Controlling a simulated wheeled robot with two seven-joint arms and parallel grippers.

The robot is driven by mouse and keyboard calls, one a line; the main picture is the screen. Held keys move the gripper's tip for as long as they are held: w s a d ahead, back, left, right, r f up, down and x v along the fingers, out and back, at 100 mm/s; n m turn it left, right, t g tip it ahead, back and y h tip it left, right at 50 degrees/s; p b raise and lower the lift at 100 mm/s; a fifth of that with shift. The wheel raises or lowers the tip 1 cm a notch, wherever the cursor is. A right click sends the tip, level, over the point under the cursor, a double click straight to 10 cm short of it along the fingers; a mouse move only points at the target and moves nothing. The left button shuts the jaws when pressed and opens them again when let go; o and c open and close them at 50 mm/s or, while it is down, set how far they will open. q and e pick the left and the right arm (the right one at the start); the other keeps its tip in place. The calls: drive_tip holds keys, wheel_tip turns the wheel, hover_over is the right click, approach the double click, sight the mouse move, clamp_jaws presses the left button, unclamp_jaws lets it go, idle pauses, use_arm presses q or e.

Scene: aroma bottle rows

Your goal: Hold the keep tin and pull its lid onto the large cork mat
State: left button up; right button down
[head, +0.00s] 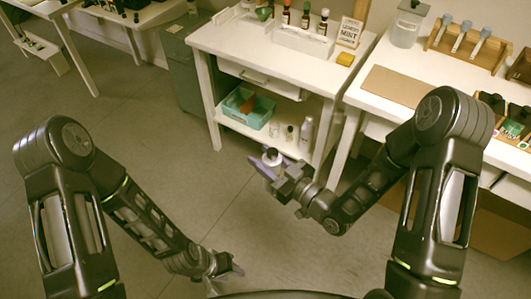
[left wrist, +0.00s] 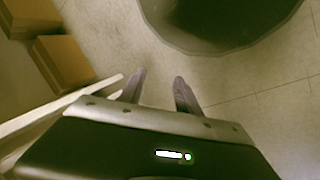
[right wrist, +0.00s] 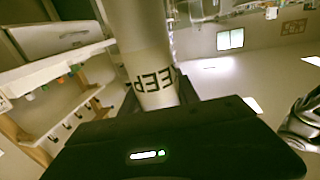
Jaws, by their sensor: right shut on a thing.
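The keep tin (right wrist: 145,50) is a pale cylinder with dark "KEEP" lettering, part of it hidden, close up in the right wrist view. My right gripper (head: 278,165) is shut on it and holds it in the air in front of the white tables. In the head view the tin (head: 272,155) is small, pale and dark-topped; I cannot make out its lid clearly. The large cork mat (head: 396,87) lies bare on the right table. My left gripper (head: 228,270) is low over the floor, empty, its fingers (left wrist: 158,80) apart in the left wrist view.
A left white table (head: 237,45) holds bottles, a mint sign (head: 349,32) and a yellow block (head: 345,59). Its lower shelf has a teal crate (head: 249,107) and bottles. Around the mat stand a clear canister (head: 408,25), a wooden tube rack (head: 468,42) and dark-capped bottles.

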use_arm(q)
drive_tip(key=shift+o, duration=0.8)
drive_tip(key=shift+w, duration=0.25)
drive_tip(key=shift+o, duration=0.6)
drive_tip(key=w+d+r+m+t, duration=0.1)
drive_tip(key=w+d+r+m, duration=0.1)
drive_tip(key=w, duration=0.7)
drive_tip(key=shift+w+r+m+h, duration=0.15)
drive_tip(key=shift+r+m+h, duration=0.15)
drive_tip(key=shift+r+m, duration=0.45)
drive_tip(key=w+d+r+m+t, duration=0.25)
drive_tip(key=w+r+m, duration=0.55)
drive_tip(key=w+r, duration=1.05)
drive_tip(key=s+d+r+m+g+y, duration=0.1)
drive_tip(key=s+d+r+m+g, duration=0.1)
drive_tip(key=r, duration=0.7)
drive_tip(key=s+d+r+m+g+y, duration=0.2)
drive_tip(key=s+d+r+m, duration=0.3)
drive_tip(key=r, duration=0.5)
drive_tip(key=shift+s+d+r+m, duration=0.15)
drive_tip(key=shift+s+r+m, duration=0.1)
drive_tip(key=shift+s+m, duration=0.4)
drive_tip(key=shift+f, duration=0.2)
